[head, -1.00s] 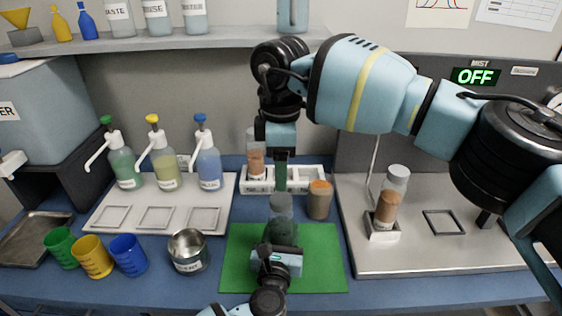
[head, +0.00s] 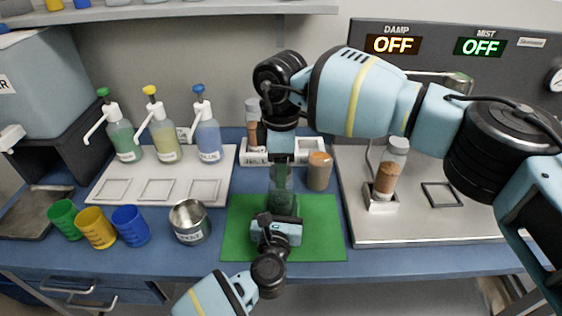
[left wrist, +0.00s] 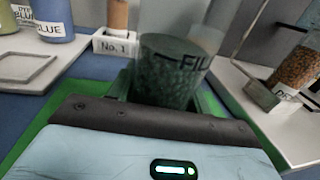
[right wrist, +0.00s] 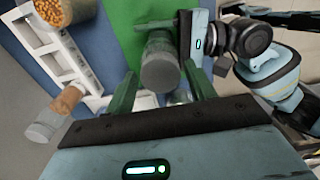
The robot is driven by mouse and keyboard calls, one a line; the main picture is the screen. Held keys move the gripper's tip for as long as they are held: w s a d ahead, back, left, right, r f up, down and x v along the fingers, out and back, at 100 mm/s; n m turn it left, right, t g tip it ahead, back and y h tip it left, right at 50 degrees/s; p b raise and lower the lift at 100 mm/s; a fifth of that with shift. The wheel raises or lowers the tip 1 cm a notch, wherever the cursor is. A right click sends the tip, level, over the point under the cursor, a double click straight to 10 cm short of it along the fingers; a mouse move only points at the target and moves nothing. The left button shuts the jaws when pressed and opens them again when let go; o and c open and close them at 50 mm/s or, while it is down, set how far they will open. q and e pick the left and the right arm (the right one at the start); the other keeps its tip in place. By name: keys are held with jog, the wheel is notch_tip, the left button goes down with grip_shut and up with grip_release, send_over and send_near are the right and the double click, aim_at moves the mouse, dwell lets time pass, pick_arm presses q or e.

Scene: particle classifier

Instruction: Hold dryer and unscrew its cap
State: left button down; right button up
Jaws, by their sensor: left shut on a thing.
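The dryer (left wrist: 172,72) is a clear cylinder of dark granules, lettered "FIL…" in the left wrist view. It stands upright over the green mat (head: 322,238). My left gripper (head: 276,222) is shut on its lower part from the front. My right gripper (head: 281,180) points down over the dryer's top, overlapping it in the head view. In the right wrist view its fingers (right wrist: 162,92) are spread apart, with the dryer's round grey top, likely the cap (right wrist: 160,74), between and beyond them. I cannot tell whether they touch it. The cap's far side is hidden.
A white rack (head: 310,150) is behind. A metal cup (head: 189,222) sits left of the mat. A steel tray (head: 440,232) with a vial (head: 390,170) is right.

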jog(key=c, duration=0.9)
